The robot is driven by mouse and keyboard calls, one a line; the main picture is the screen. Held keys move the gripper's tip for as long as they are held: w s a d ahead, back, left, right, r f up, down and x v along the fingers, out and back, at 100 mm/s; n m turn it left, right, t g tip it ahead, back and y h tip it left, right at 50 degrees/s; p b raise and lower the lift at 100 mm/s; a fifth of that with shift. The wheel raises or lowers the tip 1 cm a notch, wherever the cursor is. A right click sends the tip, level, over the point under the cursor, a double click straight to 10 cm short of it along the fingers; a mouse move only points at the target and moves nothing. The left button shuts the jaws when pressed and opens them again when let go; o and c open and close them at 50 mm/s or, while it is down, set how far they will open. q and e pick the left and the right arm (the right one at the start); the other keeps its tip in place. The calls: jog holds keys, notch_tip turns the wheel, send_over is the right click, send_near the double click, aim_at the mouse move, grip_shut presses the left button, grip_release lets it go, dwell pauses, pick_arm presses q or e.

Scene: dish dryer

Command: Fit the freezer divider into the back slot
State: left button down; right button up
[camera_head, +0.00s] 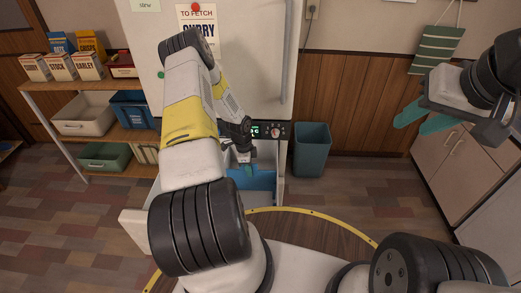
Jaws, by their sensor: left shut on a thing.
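My left arm reaches forward into the open lower drawer of the white fridge-freezer (145,75). My left gripper (250,170) points down there and is shut on a blue panel (262,181), which looks like the freezer divider. My arm hides the panel's left part, and its lower edge is out of sight. The drawer's white front (134,227) shows left of my arm. I cannot make out the back slot or whether the panel touches it.
A control panel (272,131) sits just above the drawer opening. A teal bin (312,150) stands right of the freezer. Shelves (150,137) with boxes and tubs stand at the left. A beige cabinet (457,165) is at the right. The floor (350,185) between bin and cabinet is clear.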

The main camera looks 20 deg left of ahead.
pick_arm(q)
jog(key=shift+f, duration=2.6)
jog(key=c, duration=1.5)
grip_release()
jog(key=shift+o, duration=0.2)
jog(key=shift+s+a+r, duration=0.1)
jog(key=shift+a+r, duration=0.05)
jog(key=shift+r, duration=1.15)
jog(key=shift+w+a+r, duration=0.1)
jog(key=shift+a+r, duration=0.05)
jog(key=shift+r, duration=1.15)
jog(key=shift+s+a+r, duration=0.1)
jog(key=shift+a+r, duration=0.05)
jog(key=shift+r, duration=1.15)
